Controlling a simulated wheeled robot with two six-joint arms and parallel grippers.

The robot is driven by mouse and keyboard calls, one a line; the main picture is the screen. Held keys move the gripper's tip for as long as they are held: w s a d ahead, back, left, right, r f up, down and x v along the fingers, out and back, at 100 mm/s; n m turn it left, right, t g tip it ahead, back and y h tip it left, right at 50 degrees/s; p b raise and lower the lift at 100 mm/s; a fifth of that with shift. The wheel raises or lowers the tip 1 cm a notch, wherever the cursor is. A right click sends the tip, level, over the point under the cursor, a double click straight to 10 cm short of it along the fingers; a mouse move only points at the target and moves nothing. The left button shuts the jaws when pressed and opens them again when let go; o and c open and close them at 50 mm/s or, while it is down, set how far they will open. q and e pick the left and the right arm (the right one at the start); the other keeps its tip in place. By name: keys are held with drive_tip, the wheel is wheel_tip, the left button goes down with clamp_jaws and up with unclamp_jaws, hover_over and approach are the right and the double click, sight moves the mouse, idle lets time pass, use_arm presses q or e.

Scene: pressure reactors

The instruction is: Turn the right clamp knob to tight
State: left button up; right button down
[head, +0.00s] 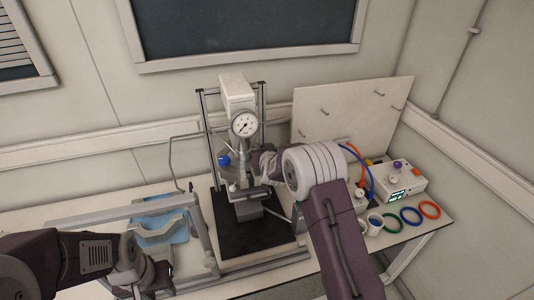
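The pressure reactor (238,95) stands in the middle of the bench, with a round white gauge (244,124) on its front. A blue round knob (224,160) shows on its left side. My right arm reaches in from the lower right, and its gripper (262,180) is at the right side of the reactor's vessel. The right clamp knob cannot be made out; my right wrist and gripper cover that side. Whether the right fingers touch anything is too small to tell. My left gripper (150,276) is low at the left, apart from the reactor, with its fingers unclear.
A black base plate (240,235) lies under the reactor, inside a metal frame. A blue tray (165,226) is at the left. A white control box (396,182), coloured rings (411,216) and a cup (374,224) stand at the right. A pegboard (335,110) is behind.

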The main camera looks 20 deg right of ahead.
drive_tip(key=shift+a+r+m+h+p, duration=0.1)
drive_tip(key=shift+r+m+h+p, duration=0.15)
drive_tip(key=shift+m+h+p, duration=0.5)
drive_tip(key=shift+w+f+m+g+h+p, duration=0.1)
drive_tip(key=shift+f+m+g+h+p, duration=0.25)
drive_tip(key=shift+p, duration=0.65)
drive_tip(key=shift+r, duration=0.1)
drive_tip(key=c, duration=0.9)
unclamp_jaws()
drive_tip(key=shift+o, duration=0.2)
